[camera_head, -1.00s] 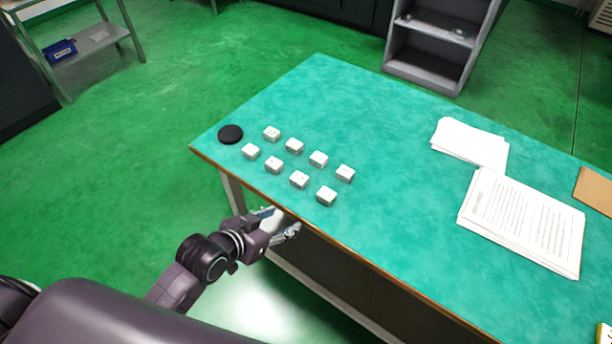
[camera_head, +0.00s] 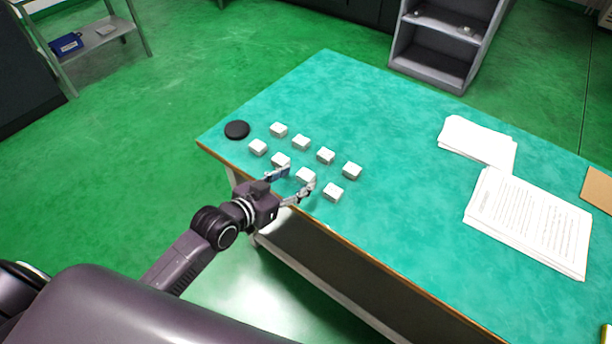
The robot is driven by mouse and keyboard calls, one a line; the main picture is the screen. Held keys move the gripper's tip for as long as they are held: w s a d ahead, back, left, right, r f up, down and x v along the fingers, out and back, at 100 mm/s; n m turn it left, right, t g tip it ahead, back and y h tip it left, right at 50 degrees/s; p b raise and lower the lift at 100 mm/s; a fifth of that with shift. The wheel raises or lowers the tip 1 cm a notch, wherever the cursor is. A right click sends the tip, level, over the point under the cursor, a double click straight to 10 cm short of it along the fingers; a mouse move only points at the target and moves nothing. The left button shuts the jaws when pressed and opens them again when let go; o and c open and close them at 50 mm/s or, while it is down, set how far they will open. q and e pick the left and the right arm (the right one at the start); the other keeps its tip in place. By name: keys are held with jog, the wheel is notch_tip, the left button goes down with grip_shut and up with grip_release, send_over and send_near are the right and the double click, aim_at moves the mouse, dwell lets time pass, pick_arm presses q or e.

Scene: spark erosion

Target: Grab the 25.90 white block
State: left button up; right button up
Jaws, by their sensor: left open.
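Several small white blocks stand in two rows on the green table (camera_head: 400,185). Their markings are too small to read, so I cannot tell which one is 25.90. My left gripper (camera_head: 293,184) is open at the table's front edge, its fingertips pointing at a front-row white block (camera_head: 306,175). That block is close to the gap between the fingers, and I cannot tell whether they touch it. The block at the right end of the front row (camera_head: 333,192) is to the right of the fingers. My right gripper is not in view.
A black round disc (camera_head: 237,130) lies at the table's left corner. Paper stacks (camera_head: 530,222) and (camera_head: 478,142) smaller sheets lie on the right side. A brown folder (camera_head: 599,190) is at the far right. The table's middle is clear.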

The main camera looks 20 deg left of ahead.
aim_at(307, 173)
pick_arm(q)
jog(key=shift+f+x, duration=0.2)
jog(key=shift+x, duration=2.55)
jog(key=shift+s+a, duration=0.1)
jog(key=c, duration=1.3)
jog(key=shift+r, duration=0.1)
grip_shut()
jog(key=shift+r, duration=0.1)
